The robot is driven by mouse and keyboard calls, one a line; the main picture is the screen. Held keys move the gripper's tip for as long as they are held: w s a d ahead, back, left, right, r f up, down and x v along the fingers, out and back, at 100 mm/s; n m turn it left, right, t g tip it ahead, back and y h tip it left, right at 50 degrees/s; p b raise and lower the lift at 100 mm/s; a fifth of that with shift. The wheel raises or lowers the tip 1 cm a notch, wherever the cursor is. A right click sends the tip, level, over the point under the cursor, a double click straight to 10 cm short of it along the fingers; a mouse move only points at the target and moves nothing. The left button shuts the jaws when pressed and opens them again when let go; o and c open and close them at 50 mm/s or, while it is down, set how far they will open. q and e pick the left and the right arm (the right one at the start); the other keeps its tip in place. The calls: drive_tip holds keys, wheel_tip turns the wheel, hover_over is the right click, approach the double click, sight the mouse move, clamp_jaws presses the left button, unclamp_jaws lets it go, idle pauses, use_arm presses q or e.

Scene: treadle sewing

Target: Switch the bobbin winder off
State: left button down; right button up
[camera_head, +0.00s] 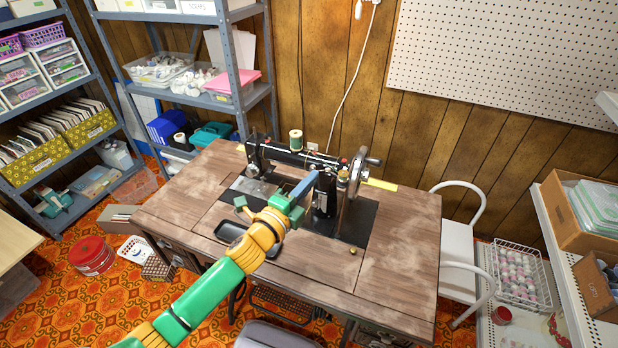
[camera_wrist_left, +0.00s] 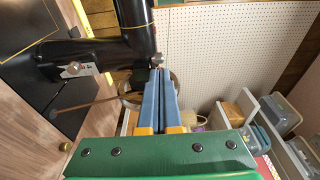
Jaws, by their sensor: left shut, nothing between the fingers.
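The black sewing machine (camera_head: 300,158) stands on the wooden treadle table. Its silver handwheel (camera_head: 366,162) is at the right end, with a small winder-like assembly (camera_head: 343,178) holding a yellowish spool beside it. My left gripper (camera_head: 316,174) reaches in front of the machine's pillar, its blue fingers shut and empty, pointing toward the handwheel end. In the left wrist view, the shut fingertips (camera_wrist_left: 159,71) are at or very near a small silver knob (camera_wrist_left: 156,60) on the black body; contact is unclear. My right gripper is not in view.
A green thread spool (camera_head: 296,140) stands on top of the machine. A black tray (camera_head: 229,231) lies on the table's front left. A white chair (camera_head: 459,238) stands at right. The table's front right (camera_head: 400,270) is clear.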

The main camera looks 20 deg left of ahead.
use_arm(q)
drive_tip(key=shift+w+a, duration=0.15)
drive_tip(key=w+a+m+h, duration=0.1)
drive_tip(key=h, duration=0.1)
drive_tip(key=w+a+m+g+h, duration=0.1)
drive_tip(key=shift+a+m+h+b, duration=0.15)
drive_tip(key=shift+m+h+b, duration=0.15)
drive_tip(key=shift+h+b, duration=0.1)
drive_tip(key=shift+s, duration=0.1)
idle(0.3)
